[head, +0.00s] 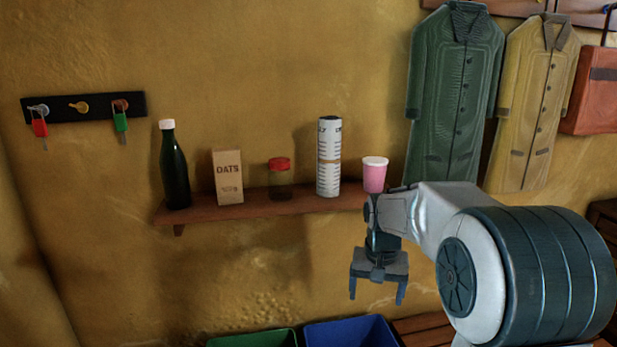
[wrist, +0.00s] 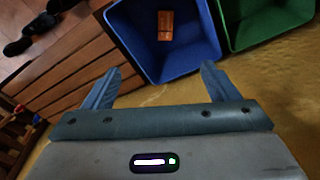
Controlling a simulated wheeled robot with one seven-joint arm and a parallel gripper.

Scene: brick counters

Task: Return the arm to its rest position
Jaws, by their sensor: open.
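My gripper (head: 377,290) hangs from my bent arm on the right of the head view, fingers pointing down. It is in front of the wall, below the right end of the wooden shelf. Its two fingers are spread apart with nothing between them. In the wrist view my gripper (wrist: 155,90) also shows open and empty, with the blue bin beyond the fingertips.
A blue bin (wrist: 195,68) with an orange item (wrist: 165,25) inside and a green bin (wrist: 265,35) stand below, beside a slatted wooden bench (wrist: 60,65). The shelf (head: 265,211) holds a bottle, oats box, jar, cylinder and pink cup (head: 375,176). Coats hang at right.

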